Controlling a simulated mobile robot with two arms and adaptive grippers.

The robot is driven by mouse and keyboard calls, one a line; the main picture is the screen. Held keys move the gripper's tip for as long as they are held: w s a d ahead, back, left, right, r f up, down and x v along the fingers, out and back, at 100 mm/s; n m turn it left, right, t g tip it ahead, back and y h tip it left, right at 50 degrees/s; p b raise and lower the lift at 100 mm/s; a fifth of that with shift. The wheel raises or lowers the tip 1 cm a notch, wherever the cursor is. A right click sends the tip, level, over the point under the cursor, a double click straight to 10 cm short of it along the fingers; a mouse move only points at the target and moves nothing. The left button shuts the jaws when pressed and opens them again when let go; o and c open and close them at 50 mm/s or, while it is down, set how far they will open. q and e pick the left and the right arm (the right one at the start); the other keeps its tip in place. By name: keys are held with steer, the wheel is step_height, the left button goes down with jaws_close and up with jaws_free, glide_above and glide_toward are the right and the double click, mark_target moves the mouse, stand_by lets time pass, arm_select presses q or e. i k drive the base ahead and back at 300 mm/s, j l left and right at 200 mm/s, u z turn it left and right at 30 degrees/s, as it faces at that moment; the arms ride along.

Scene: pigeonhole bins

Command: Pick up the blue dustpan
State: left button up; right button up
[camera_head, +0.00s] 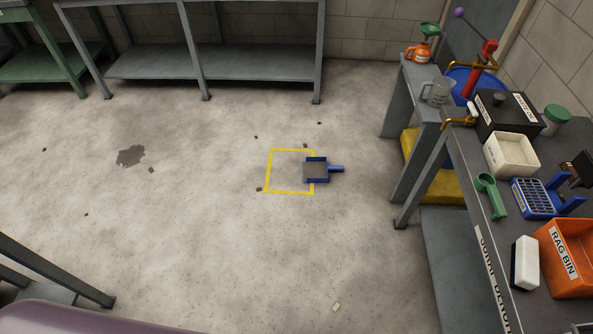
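The blue dustpan (317,179) lies on the concrete floor near the middle of the view. It has blue walls, a grey pan and a short blue handle (336,169) pointing right. It overlaps the right side of a yellow square outline (267,172) marked on the floor. Neither of my grippers is in view.
Bare floor surrounds the dustpan, with several small dark bits and a dark stain (131,156). A grey bench (155,62) stands at the back wall. A cluttered workbench on the right holds an orange rag bin (568,262), a white box (511,154) and a blue rack (536,197).

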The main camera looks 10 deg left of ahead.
mark_target(316, 169)
steer(key=z, duration=1.9)
steer(key=u, duration=1.9)
steer(key=i+j+z, duration=0.1)
steer(key=i, duration=0.4)
steer(key=i+j+z, duration=0.15)
steer(key=i+j, duration=0.15)
steer(key=i, duration=0.15)
